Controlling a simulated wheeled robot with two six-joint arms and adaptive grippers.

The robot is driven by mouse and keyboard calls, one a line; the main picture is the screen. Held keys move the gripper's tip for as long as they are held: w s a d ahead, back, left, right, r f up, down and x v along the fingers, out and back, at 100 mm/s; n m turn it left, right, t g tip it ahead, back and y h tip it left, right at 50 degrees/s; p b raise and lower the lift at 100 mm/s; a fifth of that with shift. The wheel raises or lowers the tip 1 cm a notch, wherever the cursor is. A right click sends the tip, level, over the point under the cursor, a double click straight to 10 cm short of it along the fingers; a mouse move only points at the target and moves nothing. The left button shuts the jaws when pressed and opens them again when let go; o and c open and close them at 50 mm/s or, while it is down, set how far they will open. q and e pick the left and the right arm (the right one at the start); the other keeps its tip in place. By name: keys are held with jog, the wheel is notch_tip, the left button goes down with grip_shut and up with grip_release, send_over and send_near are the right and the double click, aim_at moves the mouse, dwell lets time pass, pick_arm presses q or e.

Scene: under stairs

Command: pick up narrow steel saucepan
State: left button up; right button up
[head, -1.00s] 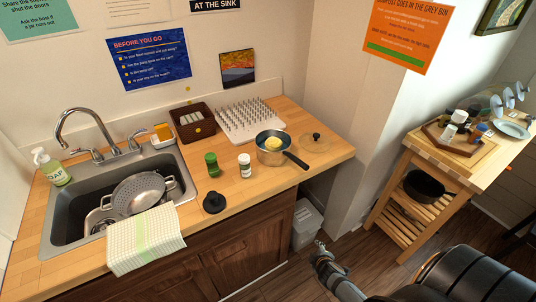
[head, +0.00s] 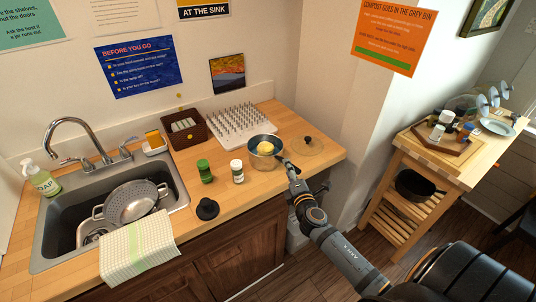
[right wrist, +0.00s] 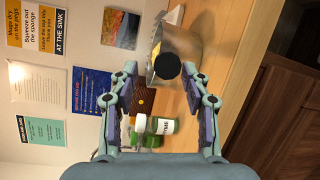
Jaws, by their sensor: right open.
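The narrow steel saucepan (head: 255,161) stands on the wooden counter, with a round yellow thing (head: 265,148) inside. Its dark handle points toward the front right. My right gripper (head: 287,163) is open, at the outer end of the handle in the head view. In the right wrist view, the round black handle end (right wrist: 167,67) shows end-on between and beyond the open fingers (right wrist: 163,90). My left gripper is not in view.
A glass lid (head: 309,146) lies right of the pan. A green jar (head: 204,171) and a white-capped jar (head: 237,171) stand to its left, near a black knobbed object (head: 207,209). A white peg rack (head: 232,122) is behind. The counter's front edge lies below my gripper.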

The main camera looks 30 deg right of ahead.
aim_at(275, 159)
jog(key=shift+f+p+x, duration=0.15)
jog(key=shift+p+x, duration=0.15)
jog(key=shift+x, duration=1.1)
jog(key=shift+f+p+x, duration=0.1)
jog(key=shift+p+x, duration=0.15)
jog(key=shift+x, duration=1.1)
jog(key=shift+s+d+r, duration=0.1)
jog(key=shift+s, duration=0.1)
jog(key=c, duration=0.4)
grip_shut()
jog(key=shift+w+r, duration=0.1)
jog(key=shift+w, duration=0.05)
